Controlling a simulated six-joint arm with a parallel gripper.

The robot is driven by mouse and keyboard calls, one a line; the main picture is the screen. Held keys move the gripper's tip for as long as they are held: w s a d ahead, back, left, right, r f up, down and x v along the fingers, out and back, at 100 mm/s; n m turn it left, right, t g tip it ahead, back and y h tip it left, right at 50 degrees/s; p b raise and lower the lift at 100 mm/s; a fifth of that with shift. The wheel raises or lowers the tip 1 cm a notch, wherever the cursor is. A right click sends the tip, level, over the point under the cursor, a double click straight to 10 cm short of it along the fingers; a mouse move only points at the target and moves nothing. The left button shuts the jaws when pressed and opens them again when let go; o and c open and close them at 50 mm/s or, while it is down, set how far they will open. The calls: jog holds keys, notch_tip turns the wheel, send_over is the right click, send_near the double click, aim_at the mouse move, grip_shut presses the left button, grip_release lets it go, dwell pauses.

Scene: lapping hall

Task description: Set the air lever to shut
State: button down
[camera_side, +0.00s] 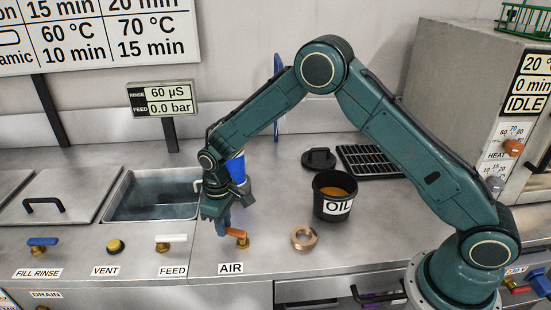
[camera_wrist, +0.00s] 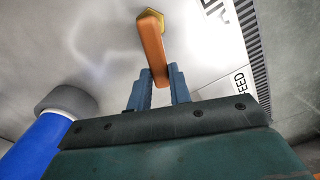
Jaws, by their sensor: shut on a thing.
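The air lever (camera_side: 236,233) is an orange handle on a brass fitting, on the front of the steel counter behind the AIR label (camera_side: 230,268). In the wrist view the orange lever (camera_wrist: 152,45) runs from its brass pivot at the top down between the blue fingers. My gripper (camera_side: 224,223) points down at the lever's left end in the side view. In the wrist view my gripper (camera_wrist: 158,78) is shut on the lever's free end. The fingers partly hide that end in the side view.
A blue cylinder with a grey end (camera_side: 238,170) is close beside my wrist. A copper ring (camera_side: 304,238) and a black OIL pot (camera_side: 333,207) stand to the right. The white FEED lever (camera_side: 171,239) is to the left. The display (camera_side: 163,101) reads feed 0.0 bar.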

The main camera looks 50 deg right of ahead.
jog(key=shift+s+a+n, duration=0.3)
jog(key=shift+a+n, duration=0.15)
jog(key=shift+n, duration=0.7)
jog(key=shift+s+a+n, duration=0.3)
jog(key=shift+a+n, duration=0.1)
jog(key=shift+n, duration=0.75)
jog(key=c, duration=1.3)
grip_release()
notch_tip(320, 180, up, 14)
jog(key=shift+f, duration=0.1)
